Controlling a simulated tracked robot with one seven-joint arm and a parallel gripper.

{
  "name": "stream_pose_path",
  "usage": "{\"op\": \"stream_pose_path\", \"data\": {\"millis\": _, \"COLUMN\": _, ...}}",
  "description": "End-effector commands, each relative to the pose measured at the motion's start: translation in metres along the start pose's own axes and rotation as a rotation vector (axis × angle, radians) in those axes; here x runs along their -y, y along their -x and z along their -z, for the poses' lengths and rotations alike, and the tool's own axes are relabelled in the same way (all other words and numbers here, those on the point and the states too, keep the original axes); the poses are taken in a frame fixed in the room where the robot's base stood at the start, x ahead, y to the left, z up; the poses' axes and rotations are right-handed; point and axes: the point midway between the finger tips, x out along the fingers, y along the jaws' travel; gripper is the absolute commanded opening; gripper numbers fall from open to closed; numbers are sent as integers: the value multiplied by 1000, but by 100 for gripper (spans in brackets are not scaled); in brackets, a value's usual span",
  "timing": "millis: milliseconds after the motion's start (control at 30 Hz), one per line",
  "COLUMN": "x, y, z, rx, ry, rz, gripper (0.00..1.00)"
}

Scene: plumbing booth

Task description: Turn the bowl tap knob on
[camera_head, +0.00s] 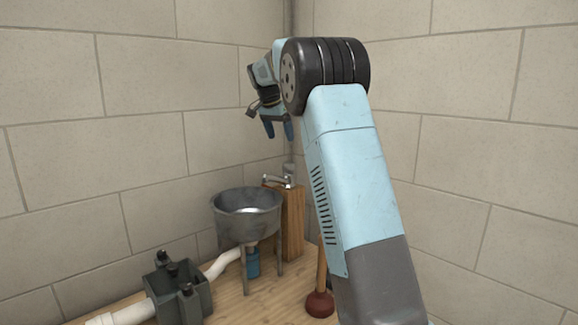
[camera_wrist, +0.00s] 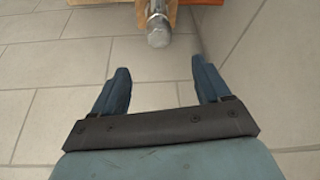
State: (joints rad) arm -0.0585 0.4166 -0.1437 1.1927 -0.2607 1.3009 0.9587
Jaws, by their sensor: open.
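The tap (camera_head: 279,181) is a small metal fitting on top of a wooden post (camera_head: 293,222), with its spout toward the metal bowl (camera_head: 247,213). A grey metal cylinder, which looks like the tap knob (camera_head: 289,169), stands above the spout. In the wrist view a metal knob end (camera_wrist: 158,37) shows at the top centre, beyond the fingertips and between their lines. My gripper (camera_head: 278,130) hangs above the tap with its blue fingers pointing down. It is open and empty, and in the wrist view (camera_wrist: 160,82) its two fingers are well apart.
A dark grey box-like fitting (camera_head: 178,288) with white pipe (camera_head: 133,314) stands at the lower left. A plunger (camera_head: 320,303) stands on the wooden floor (camera_head: 262,300) near my arm. Block walls (camera_head: 155,100) meet close behind the tap.

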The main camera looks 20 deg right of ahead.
Motion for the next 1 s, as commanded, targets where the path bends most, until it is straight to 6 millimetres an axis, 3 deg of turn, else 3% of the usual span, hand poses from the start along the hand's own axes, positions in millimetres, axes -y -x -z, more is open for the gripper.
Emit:
{"op": "stream_pose_path", "data": {"millis": 167, "x": 0, "y": -15, "z": 0, "rx": 0, "ry": -1, "rz": -2, "gripper": 76}}
{"op": "stream_pose_path", "data": {"millis": 700, "x": 0, "y": -106, "z": 0, "rx": 1, "ry": -1, "rz": -2, "gripper": 76}}
{"op": "stream_pose_path", "data": {"millis": 1000, "x": 0, "y": -134, "z": 0, "rx": -1, "ry": 0, "rz": 0, "gripper": 76}}
